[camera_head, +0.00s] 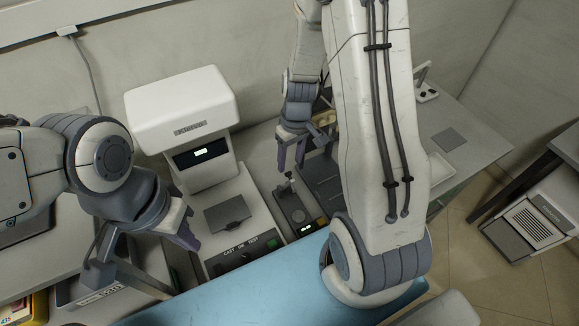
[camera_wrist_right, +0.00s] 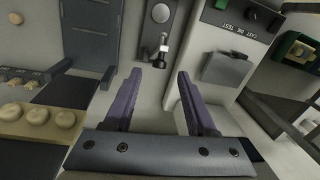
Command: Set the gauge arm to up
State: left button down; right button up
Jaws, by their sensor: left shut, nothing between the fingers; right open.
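The gauge (camera_head: 297,212) is a narrow grey unit with a round disc and a small lit display at its near end. Its arm (camera_head: 288,179), a short lever with a pale tip, stands at the far end; in the right wrist view the lever (camera_wrist_right: 162,52) shows dark and silver. My right gripper (camera_head: 291,157) is open above and just beyond the lever. In its wrist view the fingers (camera_wrist_right: 159,76) point towards the lever, with nothing between them. My left gripper (camera_head: 188,241) is shut and empty, left of the gauge near the white machine.
A white machine (camera_head: 180,108) with a display stands left of the gauge, its panel (camera_head: 248,253) in front. A dark tray (camera_head: 323,180) lies right of the gauge. In the wrist view, several round tan pieces (camera_wrist_right: 37,114) sit left. My right arm hides part of the bench.

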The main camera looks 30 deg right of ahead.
aim_at(289, 172)
jog(key=shift+a+f, duration=0.2)
jog(key=shift+f, duration=1.95)
grip_shut()
